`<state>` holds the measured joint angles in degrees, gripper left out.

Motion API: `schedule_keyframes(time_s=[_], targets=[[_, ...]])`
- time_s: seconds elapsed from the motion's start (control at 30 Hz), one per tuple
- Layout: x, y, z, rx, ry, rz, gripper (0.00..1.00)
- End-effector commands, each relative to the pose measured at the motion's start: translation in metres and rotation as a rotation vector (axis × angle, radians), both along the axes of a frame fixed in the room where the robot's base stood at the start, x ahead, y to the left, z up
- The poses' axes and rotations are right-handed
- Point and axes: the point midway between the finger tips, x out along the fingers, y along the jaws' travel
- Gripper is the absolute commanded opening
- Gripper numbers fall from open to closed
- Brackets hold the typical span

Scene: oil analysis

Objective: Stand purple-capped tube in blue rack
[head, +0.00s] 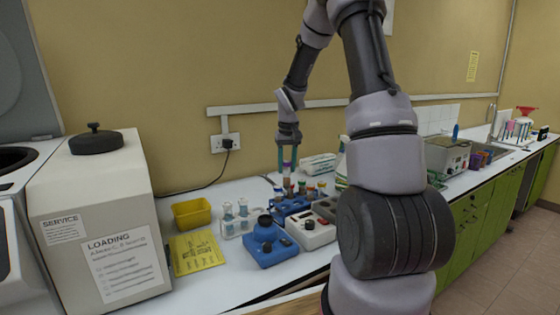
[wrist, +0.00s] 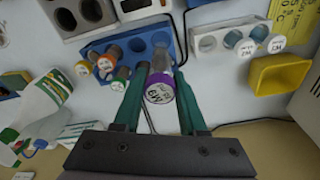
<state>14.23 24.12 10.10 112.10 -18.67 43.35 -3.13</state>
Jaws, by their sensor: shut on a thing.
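The purple-capped tube (wrist: 160,88) is between the green fingers of my gripper (wrist: 162,74) in the wrist view, its cap toward the camera. In the head view, my gripper (head: 288,158) points down, shut on the upright tube (head: 287,180). The blue rack (head: 280,210) is just below it on the bench. In the wrist view the rack (wrist: 128,48) shows open holes, and the tube's lower part overlaps its edge. I cannot tell whether the tube's bottom is inside a hole.
A white rack with tubes (head: 238,218) and a yellow bin (head: 193,212) are to the left. A spray bottle (wrist: 42,105) shows left in the wrist view.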

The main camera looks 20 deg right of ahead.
Motion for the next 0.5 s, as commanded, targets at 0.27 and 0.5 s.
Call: schedule_keyframes(time_s=[0.27,0.5], targets=[[-0.001,0.0,-0.012,0.0,0.003,0.001,0.0],[0.0,0.0,-0.035,0.0,0.003,0.001,0.0]])
